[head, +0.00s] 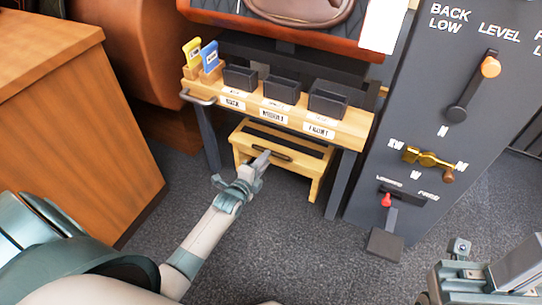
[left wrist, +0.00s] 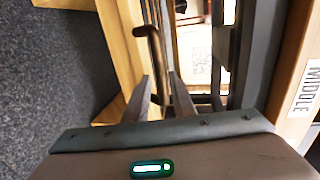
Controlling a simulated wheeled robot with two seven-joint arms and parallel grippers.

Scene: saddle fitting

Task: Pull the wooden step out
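The wooden step (head: 320,166) stands on the carpet under the wooden bench, with a dark strip along its top and a dark bar handle (head: 283,156) on its front. My left gripper (head: 262,160) is at the left part of this handle. In the left wrist view the brown handle (left wrist: 154,50) runs down between the two fingers of the left gripper (left wrist: 160,82). The fingers stand apart, with a gap beside the bar. My right gripper (head: 485,280) is partly in view at the lower right, and its fingers are unclear.
The bench (head: 350,131) above the step carries black bins and a yellow and a blue tool. A grey lever panel (head: 420,120) stands to the right, a wooden cabinet (head: 70,130) to the left. The carpet (head: 290,235) in front of the step is free.

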